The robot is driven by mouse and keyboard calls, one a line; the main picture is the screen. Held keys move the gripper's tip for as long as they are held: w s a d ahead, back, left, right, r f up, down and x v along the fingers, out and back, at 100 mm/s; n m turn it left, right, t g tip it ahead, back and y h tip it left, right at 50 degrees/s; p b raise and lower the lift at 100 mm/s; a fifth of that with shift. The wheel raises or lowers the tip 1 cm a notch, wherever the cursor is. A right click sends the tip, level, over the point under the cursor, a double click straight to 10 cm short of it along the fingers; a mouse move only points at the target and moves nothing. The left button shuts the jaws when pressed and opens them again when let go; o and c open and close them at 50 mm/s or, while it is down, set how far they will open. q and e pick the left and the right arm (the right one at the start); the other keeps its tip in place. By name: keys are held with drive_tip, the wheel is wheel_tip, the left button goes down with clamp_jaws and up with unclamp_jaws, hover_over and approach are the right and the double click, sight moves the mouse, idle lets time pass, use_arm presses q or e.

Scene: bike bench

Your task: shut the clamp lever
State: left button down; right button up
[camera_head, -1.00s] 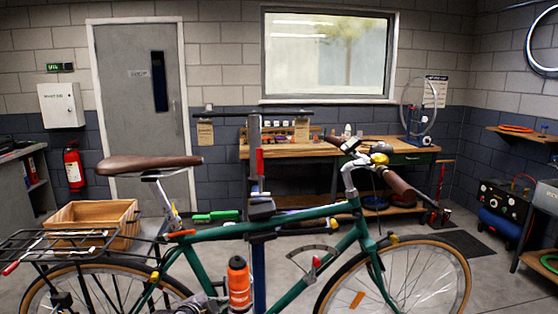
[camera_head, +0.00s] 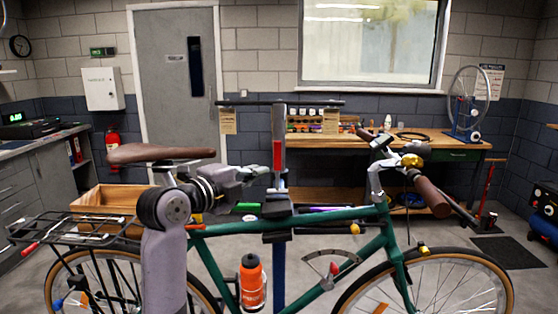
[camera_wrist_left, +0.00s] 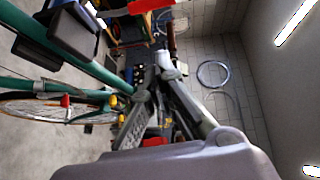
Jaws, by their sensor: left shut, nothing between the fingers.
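The red clamp lever (camera_head: 277,153) stands upright along the post of the repair stand, above the clamp (camera_head: 277,204) that sits at the green bike's top tube (camera_head: 335,216). In the left wrist view a red part at the top edge (camera_wrist_left: 148,5) looks like the lever, and the dark clamp (camera_wrist_left: 72,32) is at upper left. My left gripper (camera_head: 265,172) reaches in from the left, just left of the post in the picture, at about the lever's lower end. Its fingers (camera_wrist_left: 163,68) are shut and empty. Whether it touches the lever cannot be told. My right gripper is out of view.
The brown saddle (camera_head: 160,153) is close to my left arm, above the rear rack (camera_head: 75,232) and a wooden crate (camera_head: 105,200). An orange bottle (camera_head: 251,284) hangs on the frame. The handlebar is at right, with a workbench (camera_head: 360,141) behind.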

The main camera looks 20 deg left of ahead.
sight(278, 167)
use_arm(q)
drive_tip(key=a+p+x, duration=0.1)
drive_tip(key=p+x, duration=0.1)
drive_tip(key=x, duration=0.4)
drive_tip(key=a+p+x, duration=0.1)
drive_tip(key=p+x, duration=0.1)
drive_tip(key=x, duration=0.5)
drive_tip(key=shift+w+a+f+p, duration=0.2)
drive_tip(key=shift+w+a+p, duration=0.1)
drive_tip(key=shift+w+a, duration=0.1)
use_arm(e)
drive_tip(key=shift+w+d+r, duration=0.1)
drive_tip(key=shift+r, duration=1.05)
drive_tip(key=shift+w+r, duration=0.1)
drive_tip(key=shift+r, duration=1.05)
use_arm(q)
drive_tip(key=shift+a+r, duration=0.1)
